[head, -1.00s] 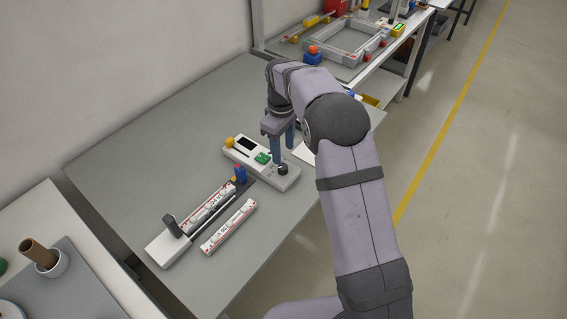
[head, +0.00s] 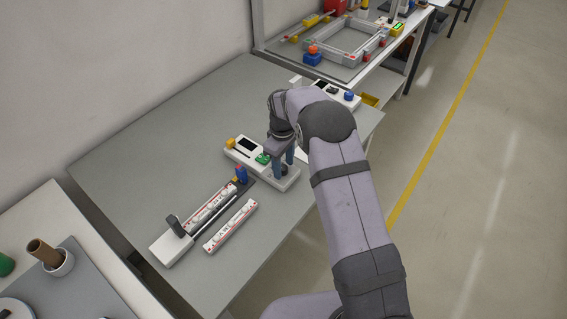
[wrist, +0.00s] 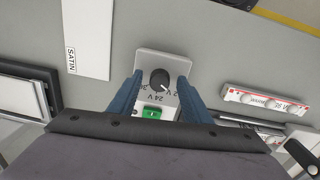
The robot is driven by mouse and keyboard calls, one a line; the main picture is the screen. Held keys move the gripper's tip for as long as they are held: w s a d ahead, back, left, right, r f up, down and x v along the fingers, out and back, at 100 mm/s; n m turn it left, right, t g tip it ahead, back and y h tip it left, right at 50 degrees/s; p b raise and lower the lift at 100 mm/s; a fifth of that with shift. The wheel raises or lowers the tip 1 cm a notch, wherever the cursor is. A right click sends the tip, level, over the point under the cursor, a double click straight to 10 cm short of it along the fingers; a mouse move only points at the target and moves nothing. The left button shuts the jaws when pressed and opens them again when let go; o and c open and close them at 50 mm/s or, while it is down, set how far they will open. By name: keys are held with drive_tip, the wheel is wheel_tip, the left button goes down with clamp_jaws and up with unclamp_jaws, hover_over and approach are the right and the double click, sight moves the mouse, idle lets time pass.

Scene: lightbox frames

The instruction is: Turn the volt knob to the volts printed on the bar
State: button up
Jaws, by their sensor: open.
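The volt knob (wrist: 160,80) is a black round knob on the end of a white box (head: 247,160). Its white pointer mark points to the lower right in the wrist view, towards a partly covered label ending in "2 V". "24 V" is printed below the knob, and another label at left is partly hidden. My gripper (head: 283,172) is open, its blue fingers on either side of the knob with gaps visible. A white bar with red marks (head: 230,226) lies on the table, and another bar (head: 211,207) sits in a holder. Their print is too small to read surely.
The box also has a dark screen, a yellow part and a green button (head: 263,158). A white sheet marked "SATIN" (wrist: 88,40) lies nearby. Another white device with a blue knob (head: 349,95) stands behind my arm.

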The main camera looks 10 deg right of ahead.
drive_tip(key=c, duration=1)
drive_tip(key=shift+c, duration=0.2)
drive_tip(key=m+b, duration=0.2)
drive_tip(key=m, duration=0.3)
drive_tip(key=m+b, duration=0.1)
drive_tip(key=m, duration=0.5)
drive_tip(key=shift+a+m, duration=0.15)
drive_tip(key=shift+m, duration=0.25)
drive_tip(key=o, duration=1)
